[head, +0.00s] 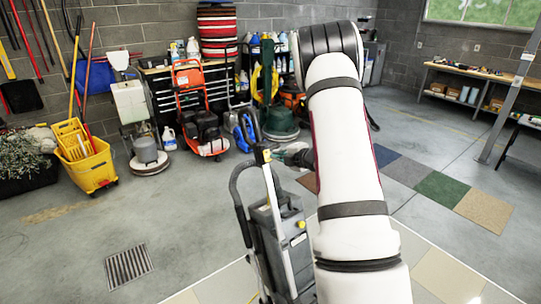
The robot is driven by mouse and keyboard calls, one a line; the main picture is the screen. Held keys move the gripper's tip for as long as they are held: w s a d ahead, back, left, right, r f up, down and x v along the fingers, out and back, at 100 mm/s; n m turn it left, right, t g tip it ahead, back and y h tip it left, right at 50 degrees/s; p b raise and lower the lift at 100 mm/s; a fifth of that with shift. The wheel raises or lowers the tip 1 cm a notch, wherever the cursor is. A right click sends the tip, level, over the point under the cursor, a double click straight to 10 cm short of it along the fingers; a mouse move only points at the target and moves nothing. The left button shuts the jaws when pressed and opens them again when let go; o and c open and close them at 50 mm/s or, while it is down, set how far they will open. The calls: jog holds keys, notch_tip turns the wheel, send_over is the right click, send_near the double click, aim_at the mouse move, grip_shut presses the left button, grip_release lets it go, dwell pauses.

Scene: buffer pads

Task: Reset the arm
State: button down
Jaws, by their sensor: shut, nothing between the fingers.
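My white arm (345,150) rises from the bottom right of the head view to a dark, ribbed elbow joint near the top. The forearm beyond the elbow is mostly hidden behind the white link. My gripper (287,154) shows in part at the left edge of the arm, small and dark. It looks shut and empty. It is close to the yellow-tipped top of a grey upright floor machine (285,240); I cannot tell whether they touch.
A yellow mop bucket (86,160), an orange machine (202,125) and a floor polisher (148,155) stand along the back left. A pad stack (217,30) is on the black cabinet. A workbench (462,85) is at back right. Left foreground floor is open.

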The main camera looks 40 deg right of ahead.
jog(key=shift+s+r, duration=0.2)
jog(key=shift+s, duration=0.35)
jog(key=s+a+r+m+g+h, duration=0.2)
jog(key=a+r+m, duration=0.35)
jog(key=r, duration=0.45)
jog(key=s+a+r+m+g+h, duration=0.15)
jog(key=a+r+m, duration=0.25)
jog(key=a+r, duration=0.4)
jog(key=s+a+r+m+g+y, duration=0.1)
jog(key=s+a+m, duration=0.3)
jog(key=s+a, duration=0.7)
jog(key=s+a+r+m+g+y, duration=0.1)
jog(key=s+a+m+g+y, duration=0.2)
jog(key=s+a, duration=0.8)
jog(key=s+m+g, duration=0.1)
jog(key=s, duration=0.5)
jog(key=shift+s+a+r, duration=0.2)
jog(key=shift+s+a, duration=0.1)
jog(key=shift+s, duration=0.05)
